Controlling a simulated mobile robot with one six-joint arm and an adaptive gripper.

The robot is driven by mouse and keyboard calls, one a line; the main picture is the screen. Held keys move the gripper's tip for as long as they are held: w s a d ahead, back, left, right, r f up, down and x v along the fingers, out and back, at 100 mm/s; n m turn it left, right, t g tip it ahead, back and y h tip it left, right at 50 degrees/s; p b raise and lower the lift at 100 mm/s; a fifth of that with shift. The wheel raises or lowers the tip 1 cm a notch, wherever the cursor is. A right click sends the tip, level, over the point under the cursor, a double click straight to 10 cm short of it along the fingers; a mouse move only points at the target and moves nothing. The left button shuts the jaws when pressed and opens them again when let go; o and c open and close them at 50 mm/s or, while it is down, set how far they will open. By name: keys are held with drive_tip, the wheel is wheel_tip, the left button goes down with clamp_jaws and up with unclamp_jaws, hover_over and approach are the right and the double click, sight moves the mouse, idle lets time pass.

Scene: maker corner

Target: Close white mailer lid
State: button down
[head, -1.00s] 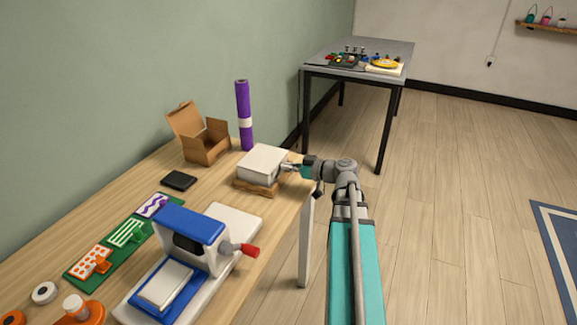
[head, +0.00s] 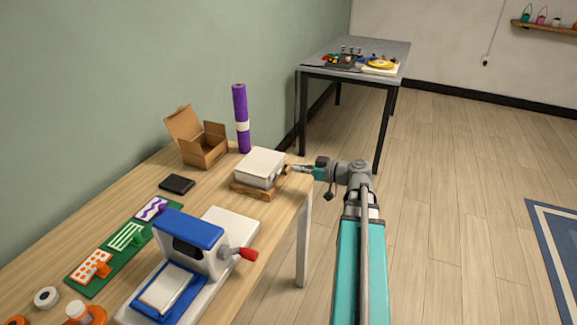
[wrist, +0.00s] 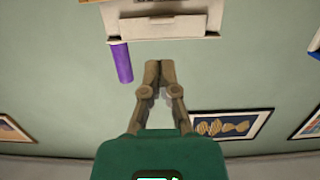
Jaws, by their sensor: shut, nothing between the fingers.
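The white mailer (head: 262,166) sits on a wooden board (head: 250,189) near the right edge of the workbench. Its top lies flat over the box in the head view; I cannot tell whether the front edge is fully seated. In the wrist view the mailer (wrist: 155,27) fills the top middle, seen from close by. My gripper (head: 289,169) is at the mailer's right side, level with it. In the wrist view my gripper (wrist: 159,66) has its fingertips together with nothing between them, pointing toward the mailer and apart from it in the picture.
A purple roll (head: 241,118) stands behind the mailer, and an open brown carton (head: 205,150) stands to its left. A black pad (head: 177,184) and a blue-and-white press (head: 190,238) lie nearer.

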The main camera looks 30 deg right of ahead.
drive_tip(key=shift+s+d+f+b, duration=0.3)
drive_tip(key=shift+s+d, duration=0.15)
drive_tip(key=shift+s, duration=0.2)
drive_tip(key=shift+s+d+f+b, duration=0.25)
drive_tip(key=shift+s+d, duration=0.2)
drive_tip(key=shift+s, duration=0.25)
drive_tip(key=shift+s+d+f+b, duration=0.2)
drive_tip(key=shift+s+d+f, duration=0.2)
drive_tip(key=shift+s, duration=0.25)
